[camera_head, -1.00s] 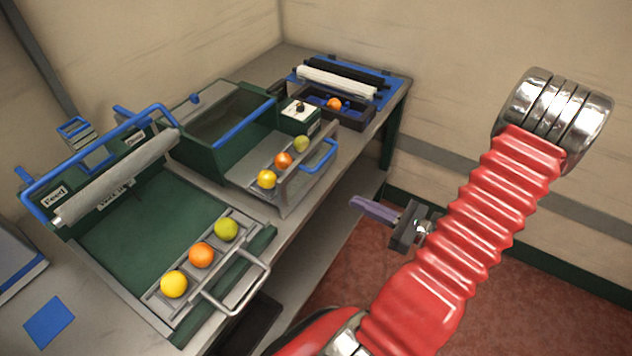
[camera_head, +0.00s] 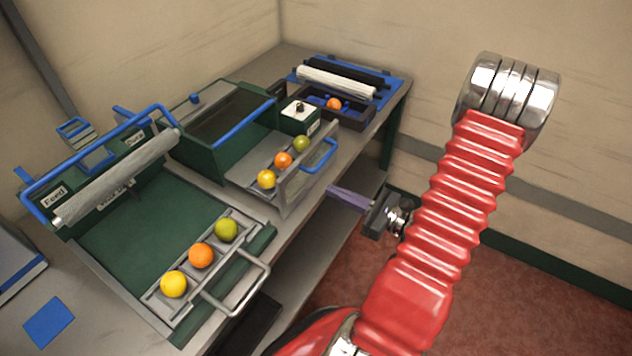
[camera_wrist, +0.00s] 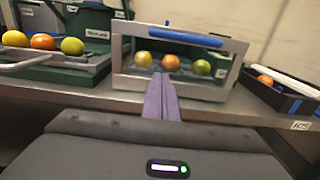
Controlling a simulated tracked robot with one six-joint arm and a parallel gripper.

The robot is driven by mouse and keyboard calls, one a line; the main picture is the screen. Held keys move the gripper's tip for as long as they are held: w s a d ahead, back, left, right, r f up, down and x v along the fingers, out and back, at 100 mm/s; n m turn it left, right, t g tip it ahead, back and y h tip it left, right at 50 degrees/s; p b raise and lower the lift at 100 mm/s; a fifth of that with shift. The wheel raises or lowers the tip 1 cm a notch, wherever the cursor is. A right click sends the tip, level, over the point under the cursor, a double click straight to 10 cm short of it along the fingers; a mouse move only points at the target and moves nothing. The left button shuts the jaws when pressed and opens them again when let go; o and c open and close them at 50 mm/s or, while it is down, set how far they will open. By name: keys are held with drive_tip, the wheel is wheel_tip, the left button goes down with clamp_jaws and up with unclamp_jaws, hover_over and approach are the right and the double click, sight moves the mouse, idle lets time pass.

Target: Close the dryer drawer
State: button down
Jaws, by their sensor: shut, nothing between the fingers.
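The dryer drawer (camera_head: 290,192) is pulled out of the green dryer box (camera_head: 205,150). It holds a yellow, an orange and a green fruit in a row, and a blue handle (camera_head: 325,156) sits on its front. In the wrist view its grey-framed front (camera_wrist: 117,55) and blue handle (camera_wrist: 180,35) face me, with the fruits showing through. My gripper (camera_head: 332,190) has purple fingers pressed together, empty. It is in front of the drawer, beyond the table's edge.
On the left, a green tray unit (camera_head: 140,235) has a grey fruit rack with a metal handle (camera_head: 245,290). A dark bin (camera_head: 355,119) with an orange fruit and a roller unit stand at the back right. The floor (camera_head: 350,285) in front of the table is open.

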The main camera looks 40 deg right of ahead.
sight(304, 177)
drive_tip(key=shift+x, duration=3.5)
drive_tip(key=shift+d, duration=0.15)
drive_tip(key=shift+w, duration=0.15)
